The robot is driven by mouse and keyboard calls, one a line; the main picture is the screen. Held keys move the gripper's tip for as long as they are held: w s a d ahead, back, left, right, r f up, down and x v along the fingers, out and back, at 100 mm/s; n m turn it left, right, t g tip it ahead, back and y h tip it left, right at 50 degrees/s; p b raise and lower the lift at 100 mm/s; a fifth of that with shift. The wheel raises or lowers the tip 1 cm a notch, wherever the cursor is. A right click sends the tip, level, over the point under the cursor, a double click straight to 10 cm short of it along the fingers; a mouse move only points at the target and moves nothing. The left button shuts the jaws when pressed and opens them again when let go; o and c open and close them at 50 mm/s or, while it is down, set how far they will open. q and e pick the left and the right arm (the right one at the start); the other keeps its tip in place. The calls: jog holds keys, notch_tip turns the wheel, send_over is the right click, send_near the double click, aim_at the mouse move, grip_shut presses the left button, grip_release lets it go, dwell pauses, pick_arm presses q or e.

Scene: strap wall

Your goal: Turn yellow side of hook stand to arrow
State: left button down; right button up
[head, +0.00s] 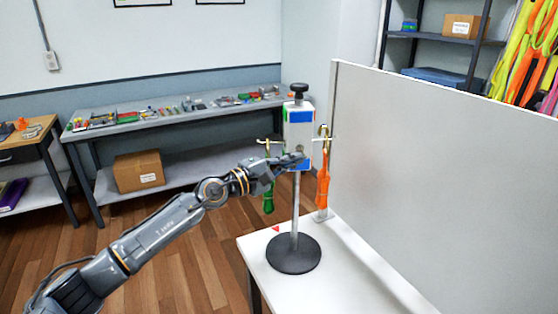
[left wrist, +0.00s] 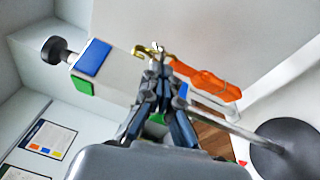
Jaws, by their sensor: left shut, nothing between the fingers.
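The hook stand has a black round base (head: 294,255), a thin upright pole and a white block (head: 300,132) with a black knob on top. Blue patches (head: 300,117) mark the block's front and a green patch shows on its left side. I see no yellow patch. A green strap hangs from the left hook and an orange strap (head: 322,182) from the right one. A red arrow mark (head: 276,228) lies on the table, left of the base. My left gripper (head: 300,158) is shut and empty at the block's lower front; contact is unclear. My right gripper is out of view.
The stand is on a white table (head: 355,285) beside a tall pale panel (head: 430,165). Behind are a workbench (head: 165,120) with small items, a cardboard box (head: 138,171) and a shelf with bright straps at right. The table front is clear.

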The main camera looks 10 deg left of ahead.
pick_arm(q)
jog(key=shift+w+d, duration=0.15)
jog(key=shift+d, duration=0.65)
jog(key=shift+w+d, duration=0.15)
jog(key=shift+d, duration=0.6)
